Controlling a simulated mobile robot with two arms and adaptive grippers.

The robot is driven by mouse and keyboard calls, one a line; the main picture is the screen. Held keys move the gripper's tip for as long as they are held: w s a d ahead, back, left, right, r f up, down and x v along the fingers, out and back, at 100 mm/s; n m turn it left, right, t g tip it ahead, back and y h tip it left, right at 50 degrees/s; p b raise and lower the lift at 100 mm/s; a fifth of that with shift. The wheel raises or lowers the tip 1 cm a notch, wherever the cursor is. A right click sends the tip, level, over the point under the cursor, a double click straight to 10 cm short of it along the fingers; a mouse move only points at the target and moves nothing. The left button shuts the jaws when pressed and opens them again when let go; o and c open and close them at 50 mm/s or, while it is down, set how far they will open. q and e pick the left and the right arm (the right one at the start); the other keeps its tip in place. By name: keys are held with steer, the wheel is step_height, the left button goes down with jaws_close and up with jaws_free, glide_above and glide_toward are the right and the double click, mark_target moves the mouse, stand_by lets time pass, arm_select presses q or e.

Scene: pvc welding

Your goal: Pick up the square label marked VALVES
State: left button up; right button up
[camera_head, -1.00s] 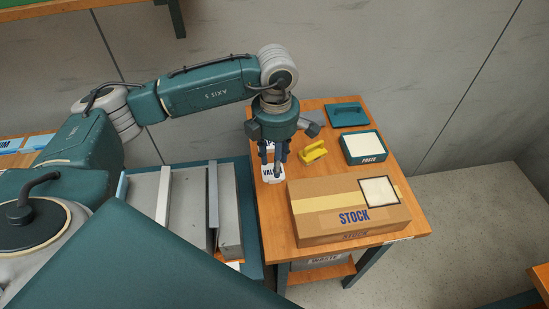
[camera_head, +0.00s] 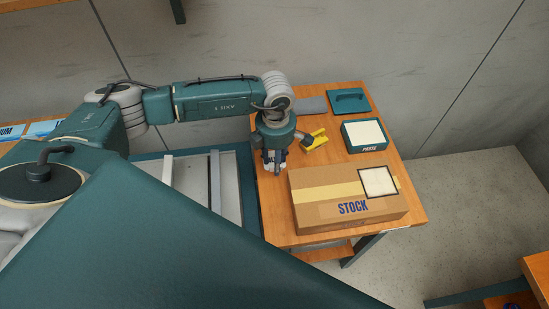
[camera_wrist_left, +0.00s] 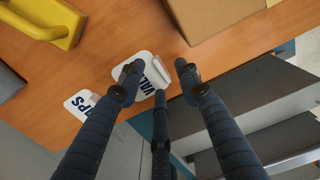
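The VALVES label (camera_wrist_left: 150,70) is a white square with dark blue letters and a pale raised piece at its right side. In the left wrist view it lies on the wooden table near the edge. My left gripper (camera_head: 272,166) points down over it in the head view and hides it almost wholly. In the left wrist view the fingertips of my left gripper (camera_wrist_left: 158,82) are spread around the label, apart from each other. Contact with the label cannot be told. My right gripper is not in view.
A second white label ending in "PS" (camera_wrist_left: 85,105) lies beside it. The STOCK box (camera_head: 320,190) stands close to the right. A yellow handled tool (camera_head: 315,139), a PASTE box (camera_head: 365,134) and a teal handled block (camera_head: 348,100) are further back on the wooden table (camera_head: 405,175).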

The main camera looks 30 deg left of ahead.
arm_select(q)
steer(key=shift+f, duration=0.6)
jaws_close()
steer(key=shift+r, duration=0.15)
